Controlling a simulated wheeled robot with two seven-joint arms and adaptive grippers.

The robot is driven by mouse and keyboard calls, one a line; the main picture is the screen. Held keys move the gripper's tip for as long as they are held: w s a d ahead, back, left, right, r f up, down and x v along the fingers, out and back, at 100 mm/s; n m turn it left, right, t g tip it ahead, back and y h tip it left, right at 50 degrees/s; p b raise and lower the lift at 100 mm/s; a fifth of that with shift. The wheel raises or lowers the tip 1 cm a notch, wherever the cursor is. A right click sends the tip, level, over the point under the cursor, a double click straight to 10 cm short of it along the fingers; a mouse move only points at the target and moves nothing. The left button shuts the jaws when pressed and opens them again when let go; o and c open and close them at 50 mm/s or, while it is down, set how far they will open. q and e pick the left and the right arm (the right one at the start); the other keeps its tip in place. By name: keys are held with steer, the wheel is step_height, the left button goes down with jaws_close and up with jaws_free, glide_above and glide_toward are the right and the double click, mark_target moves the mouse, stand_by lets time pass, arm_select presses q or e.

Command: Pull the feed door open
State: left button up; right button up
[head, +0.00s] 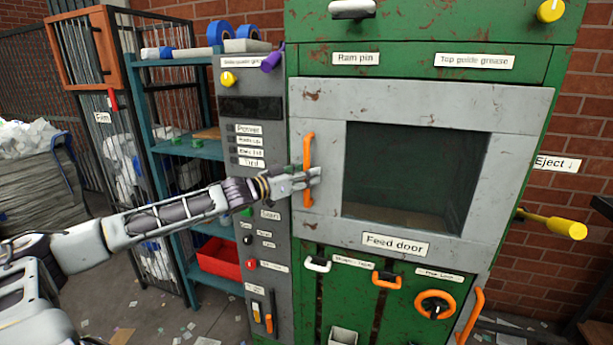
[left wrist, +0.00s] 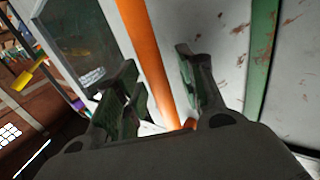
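The feed door (head: 395,242) is a grey worn panel with a dark window on the green machine; it looks shut. Its upright orange handle (head: 309,150) is on the left side of the door. My left gripper (head: 313,178) is at the lower half of this handle. In the left wrist view the orange handle (left wrist: 146,50) runs between the two dark fingers of my left gripper (left wrist: 160,85). The fingers are apart, with a visible gap between the handle and the right finger. My right gripper is in neither view.
A grey control panel (head: 252,105) with buttons stands left of the door. Below are a white handle (head: 317,265), orange handles and an orange wheel (head: 435,304). A yellow lever (head: 565,228) sticks out at right. A teal shelf (head: 190,149) stands at left.

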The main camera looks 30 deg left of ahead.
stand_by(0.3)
arm_select(q)
jaws_close()
steer(key=shift+s, duration=0.15)
stand_by(0.3)
